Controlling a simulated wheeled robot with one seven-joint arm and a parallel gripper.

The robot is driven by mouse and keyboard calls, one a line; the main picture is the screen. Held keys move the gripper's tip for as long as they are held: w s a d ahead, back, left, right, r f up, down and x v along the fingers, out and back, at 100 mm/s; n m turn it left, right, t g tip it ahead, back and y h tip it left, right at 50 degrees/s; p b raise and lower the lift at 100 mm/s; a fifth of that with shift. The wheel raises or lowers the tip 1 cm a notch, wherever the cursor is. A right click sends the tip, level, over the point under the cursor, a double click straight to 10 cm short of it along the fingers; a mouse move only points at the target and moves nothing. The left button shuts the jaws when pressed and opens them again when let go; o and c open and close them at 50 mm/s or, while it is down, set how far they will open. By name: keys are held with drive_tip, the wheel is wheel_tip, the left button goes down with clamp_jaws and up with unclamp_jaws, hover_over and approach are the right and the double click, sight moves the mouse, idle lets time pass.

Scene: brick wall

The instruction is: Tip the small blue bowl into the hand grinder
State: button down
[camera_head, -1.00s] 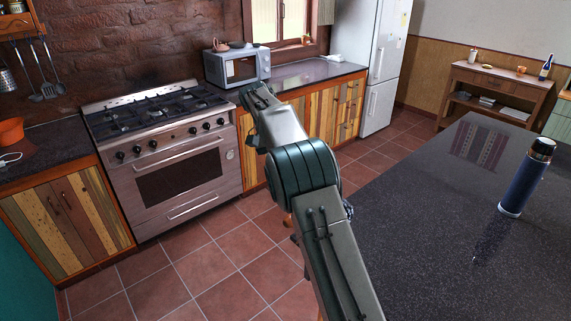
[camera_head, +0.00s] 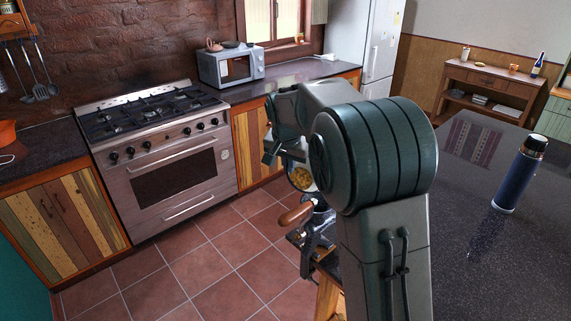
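The small blue bowl (camera_head: 301,179) is in the air just left of my arm, tilted so that its inside faces the camera. Yellow-brown bits show in it, and my arm hides its right part. My gripper (camera_head: 285,158) is at the bowl's upper edge and appears shut on it; the fingertips are partly hidden. The hand grinder (camera_head: 312,228) is below the bowl, at the left end of the dark counter, its wooden handle (camera_head: 297,215) pointing left. My arm hides much of it. A gap shows between bowl and grinder.
A blue flask (camera_head: 520,174) stands on the dark counter (camera_head: 480,255) at right. A stove (camera_head: 160,150) and a microwave (camera_head: 230,65) stand along the back wall. The tiled floor (camera_head: 200,265) between is clear.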

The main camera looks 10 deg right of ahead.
drive_tip(key=shift+s+d+r+t+y, duration=0.1)
drive_tip(key=shift+s+d+t+y, duration=0.2)
drive_tip(key=shift+s+t, duration=0.15)
drive_tip(key=shift+s+d+t+y+b, duration=0.2)
drive_tip(key=shift+s+t+y+b, duration=0.25)
drive_tip(key=shift+b, duration=1)
drive_tip(key=shift+s+d+r+m+t+y+b, duration=0.15)
drive_tip(key=shift+s+d+r+t+y+b, duration=0.4)
drive_tip(key=shift+b, duration=2.05)
drive_tip(key=shift+s+d+r+m+t+y+b, duration=0.15)
drive_tip(key=shift+s+t+b, duration=0.65)
drive_tip(key=shift+b, duration=1.75)
drive_tip(key=shift+s+d+r+m+t+y+b, duration=0.35)
drive_tip(key=shift+t+b, duration=0.8)
drive_tip(key=shift+b, duration=1.45)
drive_tip(key=shift+s+d+r+t+y+b, duration=0.1)
drive_tip(key=shift+s+d+t+y+b, duration=0.3)
drive_tip(key=shift+b, duration=1.75)
drive_tip(key=shift+s+d+r+t+y+b, duration=0.15)
drive_tip(key=shift+s+t+b, duration=0.4)
drive_tip(key=shift+b, duration=1.6)
drive_tip(key=shift+s+d+r+t+y+b, duration=0.2)
drive_tip(key=shift+t+b, duration=0.45)
drive_tip(key=shift+b, duration=1.5)
